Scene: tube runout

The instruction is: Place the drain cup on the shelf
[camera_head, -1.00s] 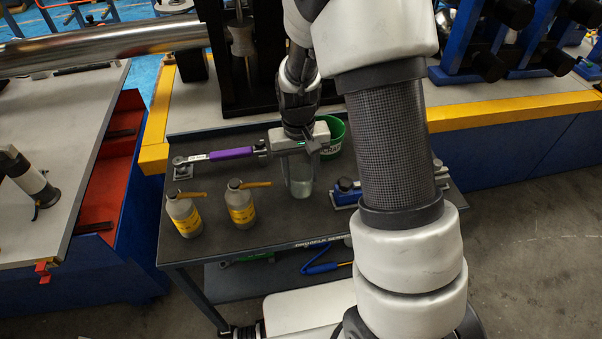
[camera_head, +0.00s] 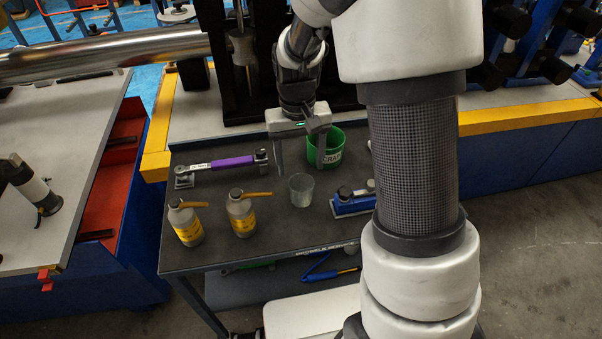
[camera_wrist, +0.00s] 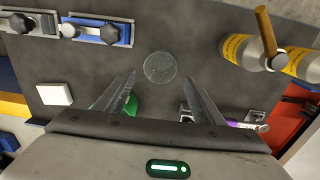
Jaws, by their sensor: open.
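The drain cup (camera_head: 301,190) is a clear, grey-tinted cup standing upright on the dark top shelf (camera_head: 283,228) of the cart. In the wrist view the cup (camera_wrist: 160,67) shows from above as a round outline. My gripper (camera_head: 300,167) is open and empty, above and behind the cup in the head view. In the wrist view its two fingers (camera_wrist: 158,76) are spread wide, with the cup just beyond the tips and apart from them.
A green scrap bucket (camera_head: 334,139) stands behind the cup. Two yellow-labelled oil cans (camera_head: 242,212) stand at left. A purple-handled tool (camera_head: 232,162) lies behind them, and a blue tool (camera_head: 352,203) lies right. A lower shelf (camera_head: 235,288) holds tools.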

